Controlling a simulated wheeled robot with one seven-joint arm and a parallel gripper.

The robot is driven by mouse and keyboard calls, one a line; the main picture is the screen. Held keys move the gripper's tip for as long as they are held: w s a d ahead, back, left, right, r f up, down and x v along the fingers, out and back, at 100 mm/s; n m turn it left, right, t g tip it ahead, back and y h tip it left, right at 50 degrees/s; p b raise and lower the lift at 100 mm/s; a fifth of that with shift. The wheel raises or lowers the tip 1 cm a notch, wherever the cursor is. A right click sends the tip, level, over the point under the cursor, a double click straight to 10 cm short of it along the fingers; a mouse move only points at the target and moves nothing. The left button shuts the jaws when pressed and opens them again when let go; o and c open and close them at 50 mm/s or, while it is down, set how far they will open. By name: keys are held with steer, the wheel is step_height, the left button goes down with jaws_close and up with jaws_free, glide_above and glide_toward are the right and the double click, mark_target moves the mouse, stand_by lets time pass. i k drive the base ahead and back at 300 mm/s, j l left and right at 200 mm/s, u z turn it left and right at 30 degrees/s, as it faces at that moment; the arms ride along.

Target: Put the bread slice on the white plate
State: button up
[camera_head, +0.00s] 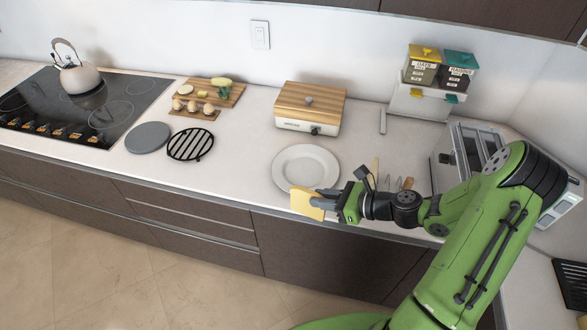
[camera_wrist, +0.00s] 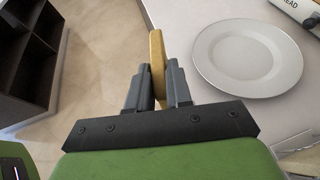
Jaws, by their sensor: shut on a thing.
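The bread slice (camera_head: 306,203) is yellowish and held on edge in my gripper (camera_head: 322,202), near the counter's front edge. In the wrist view the bread slice (camera_wrist: 157,62) stands between the two grey fingers of my gripper (camera_wrist: 160,85), which are shut on it. The white plate (camera_head: 306,167) lies empty on the counter, just behind the bread in the head view. In the wrist view the plate (camera_wrist: 247,57) is to the right of the bread, with a gap between them. The fingers hide the lower part of the bread there.
A bread box with a wooden lid (camera_head: 309,106) stands behind the plate. A toaster or small oven (camera_head: 468,152) is at the right, near my arm. A black trivet (camera_head: 191,145) and a grey disc (camera_head: 148,138) lie to the left. The counter left of the plate is clear.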

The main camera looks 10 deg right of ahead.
mark_target(311, 176)
steer(key=l+u, duration=0.1)
steer(key=u, duration=0.3)
steer(key=l+u, duration=0.15)
steer(key=u, duration=0.25)
steer(key=i+l+u, duration=0.1)
steer(key=u, duration=0.25)
steer(key=l+u, duration=0.2)
steer(key=u, duration=0.2)
